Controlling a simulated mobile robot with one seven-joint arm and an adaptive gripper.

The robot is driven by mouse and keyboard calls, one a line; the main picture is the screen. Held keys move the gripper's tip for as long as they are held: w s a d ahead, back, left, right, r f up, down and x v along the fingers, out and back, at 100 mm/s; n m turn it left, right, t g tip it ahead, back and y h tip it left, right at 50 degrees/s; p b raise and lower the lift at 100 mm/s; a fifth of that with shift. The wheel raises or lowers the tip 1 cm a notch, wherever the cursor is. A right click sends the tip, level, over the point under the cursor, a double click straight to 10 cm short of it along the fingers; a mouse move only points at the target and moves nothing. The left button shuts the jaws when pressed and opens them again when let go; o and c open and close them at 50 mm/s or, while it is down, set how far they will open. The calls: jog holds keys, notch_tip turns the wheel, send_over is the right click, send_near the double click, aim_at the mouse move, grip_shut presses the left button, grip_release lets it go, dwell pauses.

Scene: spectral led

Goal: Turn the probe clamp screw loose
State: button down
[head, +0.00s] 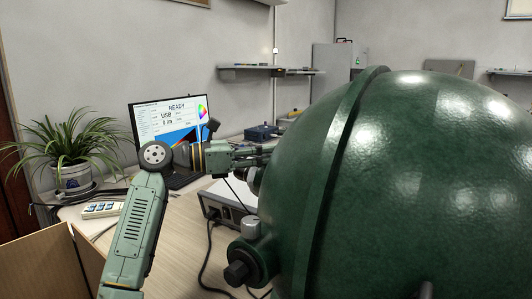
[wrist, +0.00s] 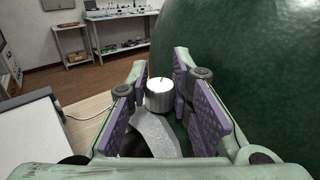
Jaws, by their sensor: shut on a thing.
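In the wrist view a silver ridged knob, the probe clamp screw (wrist: 158,95), stands between the purple-padded fingers of my gripper (wrist: 160,80). My gripper is shut on it near the fingertips, with one pad on each side. A grey flat piece (wrist: 155,136) shows below the knob, partly hidden by the fingers. In the head view my gripper (head: 260,155) reaches in at the left edge of the large green sphere (head: 420,170). The sphere and my gripper hide the held screw there.
A green port with a black end (head: 237,272) and a pale knob (head: 251,228) juts from the sphere's near side. A grey box instrument (head: 226,205) and black cables lie on the desk. A laptop (head: 165,120), a plant (head: 70,145) and a remote-like device (head: 103,209) stand left.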

jog(key=shift+f+t+b, duration=0.15)
jog(key=shift+t+b, duration=0.35)
jog(key=shift+b, duration=0.05)
jog(key=shift+f+n+t+b, duration=0.1)
jog(key=shift+n+t+b, duration=0.2)
jog(key=shift+n+b, duration=0.1)
jog(key=n+t+y+b, duration=0.1)
jog(key=n+t+b, duration=0.1)
jog(key=b, duration=0.1)
jog(key=shift+s+f+t+y, duration=0.1)
jog(key=shift+t+y, duration=0.3)
jog(key=n+t+y+b, duration=0.3)
jog(key=t+b, duration=0.1)
jog(key=b, duration=0.1)
jog(key=shift+n, duration=0.3)
jog(key=shift+r+n+t+y+b, duration=0.25)
jog(key=shift+n+t+y+b, duration=0.35)
jog(key=shift+y+b, duration=0.4)
jog(key=shift+r, duration=0.1)
jog(key=c, duration=1.7)
grip_release()
